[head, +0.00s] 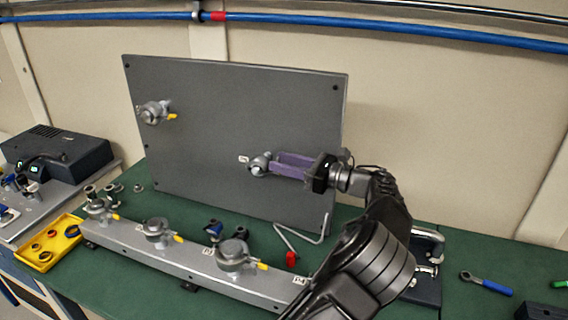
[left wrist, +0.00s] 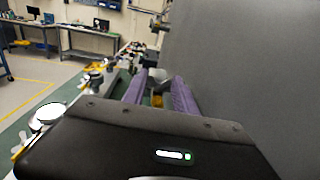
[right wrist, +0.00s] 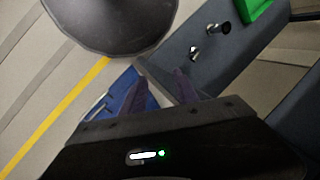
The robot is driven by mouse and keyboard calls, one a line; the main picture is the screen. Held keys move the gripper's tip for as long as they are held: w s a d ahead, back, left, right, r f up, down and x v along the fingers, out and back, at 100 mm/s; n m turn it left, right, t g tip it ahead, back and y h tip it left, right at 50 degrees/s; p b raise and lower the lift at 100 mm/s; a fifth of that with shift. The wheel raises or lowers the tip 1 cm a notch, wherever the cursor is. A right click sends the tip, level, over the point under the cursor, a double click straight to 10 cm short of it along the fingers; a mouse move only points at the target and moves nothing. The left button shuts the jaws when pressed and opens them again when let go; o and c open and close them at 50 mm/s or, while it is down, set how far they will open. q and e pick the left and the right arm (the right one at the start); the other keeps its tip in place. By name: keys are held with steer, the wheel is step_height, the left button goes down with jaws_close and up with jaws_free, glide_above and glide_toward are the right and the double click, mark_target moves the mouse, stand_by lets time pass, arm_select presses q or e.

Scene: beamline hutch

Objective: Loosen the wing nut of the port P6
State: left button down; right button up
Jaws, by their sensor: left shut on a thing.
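A grey port clamp (head: 259,164) sits low on the right part of the upright grey panel (head: 220,110), with a small white label beside it that I cannot read clearly. My left gripper (head: 275,166) reaches it from the right, its purple fingers shut at the clamp. In the left wrist view a yellow wing nut (left wrist: 157,100) shows between the fingers, with a grey clamp part (left wrist: 158,76) beyond. In the head view the fingers hide the wing nut. My right gripper (right wrist: 160,82) is not in the head view; in its wrist view its fingers are apart and empty.
Another clamp (head: 153,112) with a yellow wing nut is at the panel's upper left. A grey rail (head: 190,262) in front carries several clamps. A yellow tray (head: 48,243) stands left. A red-tipped bent rod (head: 300,245) and a blue-handled wrench (head: 486,283) lie on the green bench.

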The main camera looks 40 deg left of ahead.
arm_select(q)
steer(key=c, duration=1)
jaws_free()
steer(key=shift+o, duration=0.2)
steer(key=v, duration=0.8)
steer(key=shift+b, duration=0.4)
steer(key=shift+a, duration=0.1)
